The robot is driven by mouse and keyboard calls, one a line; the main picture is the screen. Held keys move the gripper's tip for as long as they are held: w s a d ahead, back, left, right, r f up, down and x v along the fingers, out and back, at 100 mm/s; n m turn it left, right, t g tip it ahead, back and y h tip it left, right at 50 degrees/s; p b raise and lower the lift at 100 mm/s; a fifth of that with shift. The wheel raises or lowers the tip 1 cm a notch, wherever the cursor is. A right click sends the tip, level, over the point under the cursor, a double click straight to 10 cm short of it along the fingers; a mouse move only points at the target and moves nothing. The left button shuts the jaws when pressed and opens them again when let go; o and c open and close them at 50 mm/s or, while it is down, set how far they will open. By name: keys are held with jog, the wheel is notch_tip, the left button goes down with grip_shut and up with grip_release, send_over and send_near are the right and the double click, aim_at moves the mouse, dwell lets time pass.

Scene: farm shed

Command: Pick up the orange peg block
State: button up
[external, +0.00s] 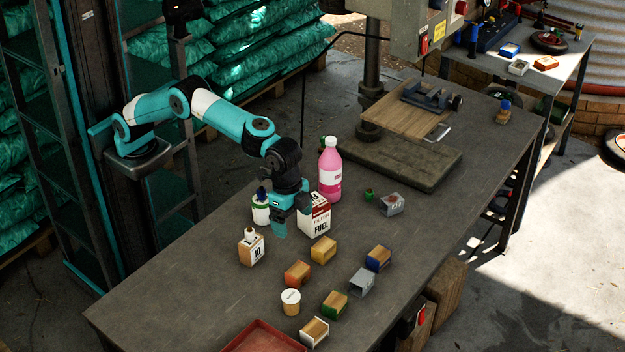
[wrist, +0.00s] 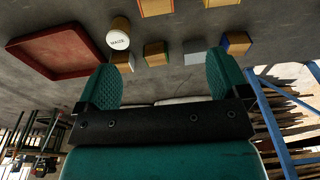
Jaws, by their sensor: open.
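The orange peg block (external: 298,274) sits on the workbench in the external view, just behind the white-lidded jar and left of the yellow block (external: 323,250). In the wrist view the orange block (wrist: 155,7) is cut off by the top edge. My gripper (external: 280,226) is above the bench, behind and left of the orange block, close to the fuel can. In the wrist view its two teal fingers (wrist: 165,68) are spread apart with nothing held between them.
Blue (external: 378,258), grey (external: 362,282), green (external: 334,304) and white (external: 314,333) blocks stand nearby. The jar (external: 290,302) is close to the orange block. The fuel can (external: 314,220), pink bottle (external: 330,170) and glue-like bottle (external: 251,248) crowd my gripper. A red tray (external: 262,338) lies in front.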

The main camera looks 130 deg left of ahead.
aim_at(298, 269)
jog(key=f, duration=0.4)
jog(key=w+f, duration=0.1)
jog(key=f, duration=0.3)
jog(key=w+f, duration=0.1)
jog(key=f, duration=0.3)
jog(key=shift+d+f, duration=0.25)
jog(key=shift+d, duration=0.05)
jog(key=shift+f, duration=2.75)
jog(key=c, duration=1)
